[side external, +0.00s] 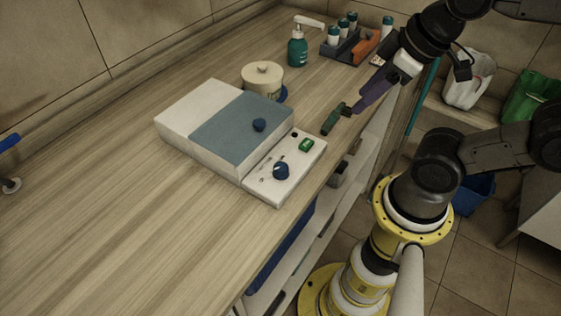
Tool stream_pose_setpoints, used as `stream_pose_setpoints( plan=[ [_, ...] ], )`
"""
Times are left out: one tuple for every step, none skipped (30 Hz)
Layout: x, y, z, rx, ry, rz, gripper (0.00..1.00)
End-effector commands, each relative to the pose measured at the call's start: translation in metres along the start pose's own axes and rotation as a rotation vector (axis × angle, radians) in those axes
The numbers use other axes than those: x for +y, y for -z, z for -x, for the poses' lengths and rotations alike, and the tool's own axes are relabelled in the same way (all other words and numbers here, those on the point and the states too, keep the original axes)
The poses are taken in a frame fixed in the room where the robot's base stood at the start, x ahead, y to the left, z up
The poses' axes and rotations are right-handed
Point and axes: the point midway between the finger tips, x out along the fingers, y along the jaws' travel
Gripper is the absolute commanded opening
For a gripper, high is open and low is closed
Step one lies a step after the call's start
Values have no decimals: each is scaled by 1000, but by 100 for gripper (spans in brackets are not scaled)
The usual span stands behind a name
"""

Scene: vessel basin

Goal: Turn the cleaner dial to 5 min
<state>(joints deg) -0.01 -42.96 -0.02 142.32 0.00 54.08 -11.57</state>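The cleaner (205,115) is a white box with a blue-grey lid, standing on the wooden counter. Its sloped white front panel carries a dark blue round dial (281,171) with small markings beside it. The markings are too small to read, so the dial's setting cannot be told. A green switch (306,146) sits on the same panel, to the upper right of the dial. My gripper (334,119), purple with green finger parts, hangs near the counter's edge, right of and apart from the panel. Whether its fingers are open or shut cannot be told.
Behind the cleaner stand a cream lidded pot (262,78), a green pump bottle (298,50) and a dark caddy (347,45) with bottles. The counter (90,210) is clear to the left and front.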

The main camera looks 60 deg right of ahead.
Motion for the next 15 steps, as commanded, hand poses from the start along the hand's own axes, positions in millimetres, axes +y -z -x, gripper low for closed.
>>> stream_pose_setpoints(
  plan=[
    [1,4,6,-6,2,86,59],
    [1,8,8,-14,5,145,65],
    [0,13,12,-31,17,237,66],
    [-1,18,14,-45,29,311,66],
    [-3,23,16,-58,42,386,66],
    [-6,31,18,-77,64,491,66],
    [-8,38,19,-92,83,574,66],
    [-12,45,20,-108,104,662,66],
    [-18,55,20,-130,138,784,66],
    [-23,63,20,-145,164,872,66],
    [-28,71,19,-159,191,955,66],
    [-36,80,17,-177,226,1060,66],
    [-43,87,15,-188,251,1132,66],
    [-50,94,13,-199,276,1199,66],
    [-59,101,10,-213,306,1273,66]
  ],
)
